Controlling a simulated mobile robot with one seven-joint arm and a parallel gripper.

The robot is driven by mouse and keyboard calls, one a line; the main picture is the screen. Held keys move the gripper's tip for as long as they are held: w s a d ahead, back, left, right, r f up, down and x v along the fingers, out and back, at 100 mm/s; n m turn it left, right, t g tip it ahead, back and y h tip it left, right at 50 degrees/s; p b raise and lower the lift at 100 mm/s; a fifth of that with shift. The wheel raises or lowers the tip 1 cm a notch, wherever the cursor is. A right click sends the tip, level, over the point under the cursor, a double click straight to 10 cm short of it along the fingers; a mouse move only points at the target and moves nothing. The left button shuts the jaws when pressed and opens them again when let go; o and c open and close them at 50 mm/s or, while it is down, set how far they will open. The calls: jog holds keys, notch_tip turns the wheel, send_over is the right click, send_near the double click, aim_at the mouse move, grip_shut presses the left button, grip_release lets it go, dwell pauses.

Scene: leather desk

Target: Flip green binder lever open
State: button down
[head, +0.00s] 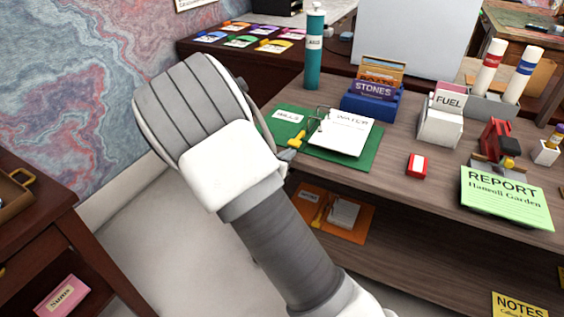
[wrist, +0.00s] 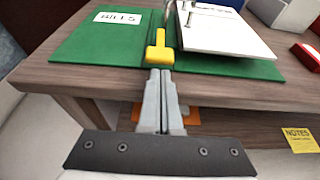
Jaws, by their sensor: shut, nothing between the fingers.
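The green binder (head: 372,152) lies open on the wooden desk, with a white sheet stack marked WATER (head: 341,134) on its right side and a BILLS label (head: 288,116) on its left cover. Its yellow lever (head: 297,139) sits at the near end of the spine; in the wrist view the lever (wrist: 160,49) stands at the binder's near edge. My gripper (wrist: 160,73) is shut and empty. Its fingertips are right at the near side of the lever; I cannot tell whether they touch it. In the head view my arm hides most of the gripper.
A red-and-white box (head: 417,166) and a green REPORT sheet (head: 507,197) lie to the right. Behind stand a blue STONES holder (head: 372,101), a white FUEL box (head: 441,119) and a teal bottle (head: 314,50). An orange binder (head: 352,228) lies on the shelf below.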

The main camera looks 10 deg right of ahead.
jog(key=shift+x, duration=0.75)
jog(key=shift+r, duration=0.15)
